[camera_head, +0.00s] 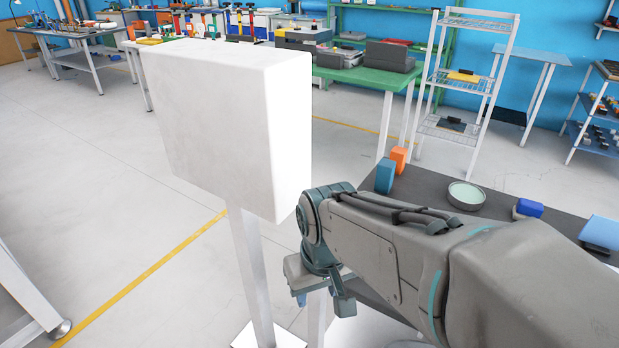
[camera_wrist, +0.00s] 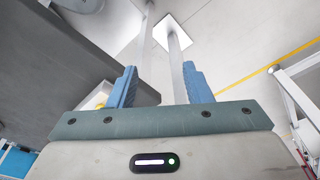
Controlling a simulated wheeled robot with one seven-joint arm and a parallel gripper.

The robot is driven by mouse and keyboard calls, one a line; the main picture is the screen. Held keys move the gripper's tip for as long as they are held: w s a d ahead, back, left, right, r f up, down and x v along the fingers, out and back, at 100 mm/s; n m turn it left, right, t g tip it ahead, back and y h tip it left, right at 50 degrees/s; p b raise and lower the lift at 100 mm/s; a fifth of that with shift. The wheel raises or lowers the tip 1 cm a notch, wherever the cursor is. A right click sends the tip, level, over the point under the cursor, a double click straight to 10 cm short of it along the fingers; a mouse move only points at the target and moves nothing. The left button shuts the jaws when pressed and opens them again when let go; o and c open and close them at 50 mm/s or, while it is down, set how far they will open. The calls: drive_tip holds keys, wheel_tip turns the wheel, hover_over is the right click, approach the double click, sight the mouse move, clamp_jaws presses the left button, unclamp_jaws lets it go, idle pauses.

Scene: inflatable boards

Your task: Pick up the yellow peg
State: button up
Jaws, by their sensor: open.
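My gripper (camera_wrist: 161,84) is open, with its two blue fingers apart and nothing between them. In the head view my gripper (camera_head: 322,288) hangs below my arm, beside the left end of the dark table (camera_head: 434,188), and is partly hidden by my wrist. In the wrist view a small yellow piece (camera_wrist: 92,102) shows just left of the left finger, partly hidden by it. I cannot tell whether it is the yellow peg. No yellow peg is clear on the table in the head view; my arm hides part of the tabletop.
A large white box-shaped panel (camera_head: 215,120) on a post stands left of my arm. Open floor lies left.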

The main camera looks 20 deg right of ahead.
drive_tip(key=w+d+r+p, duration=0.2)
drive_tip(key=w+r+p, duration=0.1)
drive_tip(key=r+p, duration=1.05)
drive_tip(key=shift+m+g, duration=0.8)
drive_tip(key=shift+g, duration=0.1)
drive_tip(key=w+d+f, duration=0.1)
drive_tip(key=w+d, duration=0.2)
drive_tip(key=w+d+f+b, duration=0.1)
drive_tip(key=w+d, duration=0.5)
drive_tip(key=shift+w+d+f+b, duration=0.2)
drive_tip(key=shift+d+f+b, duration=0.1)
drive_tip(key=shift+f+b, duration=0.1)
drive_tip(key=shift+d+f, duration=0.1)
drive_tip(key=shift+f, duration=0.25)
wheel_tip(320, 180, down, 8)
drive_tip(key=shift+r, duration=0.1)
drive_tip(key=shift+d+f+p, duration=0.15)
drive_tip(key=shift+f+p, duration=0.25)
drive_tip(key=shift+f, duration=2.25)
drive_tip(key=shift+s, duration=0.1)
clamp_jaws()
